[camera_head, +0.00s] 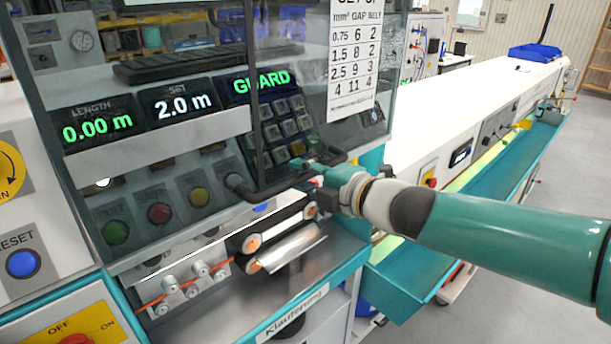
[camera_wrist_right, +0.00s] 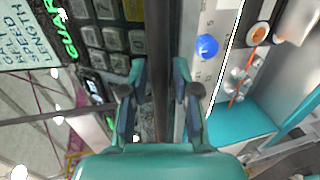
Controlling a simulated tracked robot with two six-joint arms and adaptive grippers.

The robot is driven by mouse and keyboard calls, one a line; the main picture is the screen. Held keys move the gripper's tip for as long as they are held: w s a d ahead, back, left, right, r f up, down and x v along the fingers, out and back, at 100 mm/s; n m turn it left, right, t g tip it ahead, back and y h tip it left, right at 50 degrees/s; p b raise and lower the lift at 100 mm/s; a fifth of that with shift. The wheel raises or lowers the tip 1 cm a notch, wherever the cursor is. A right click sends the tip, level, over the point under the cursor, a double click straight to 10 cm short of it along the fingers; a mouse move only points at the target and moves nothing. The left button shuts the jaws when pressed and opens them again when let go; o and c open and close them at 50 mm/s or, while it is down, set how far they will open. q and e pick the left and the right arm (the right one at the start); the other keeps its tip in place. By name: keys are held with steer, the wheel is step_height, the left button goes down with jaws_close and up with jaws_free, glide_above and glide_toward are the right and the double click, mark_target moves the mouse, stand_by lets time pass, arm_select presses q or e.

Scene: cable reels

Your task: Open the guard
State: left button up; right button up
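The guard (camera_head: 222,95) is a clear, tinted pane with dark edges, hanging in front of the machine's display and button panel. A dark bar handle (camera_head: 252,193) runs along its lower right part. My right gripper (camera_head: 312,172) is at the right end of this handle. In the right wrist view, the two teal fingers (camera_wrist_right: 161,75) stand on either side of a dark bar (camera_wrist_right: 162,30), with narrow gaps visible beside it. The fingers look open around the bar; no firm contact shows. My left gripper is not in the head view.
Below the guard are the feed belts with orange rollers (camera_head: 252,243) and a metal chute (camera_head: 291,249). A blue reset button (camera_head: 22,264) is at the left. A long white and teal conveyor (camera_head: 480,92) runs back at the right.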

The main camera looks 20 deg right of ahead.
steer(key=shift+o, duration=0.3)
steer(key=shift+d, duration=0.2)
steer(key=shift+s, duration=0.1)
steer(key=shift+s+d+r, duration=0.15)
steer(key=shift+s+d, duration=0.1)
steer(key=shift+s, duration=0.2)
steer(key=v, duration=1)
steer(key=shift+s+d, duration=0.15)
steer(key=shift+s, duration=0.25)
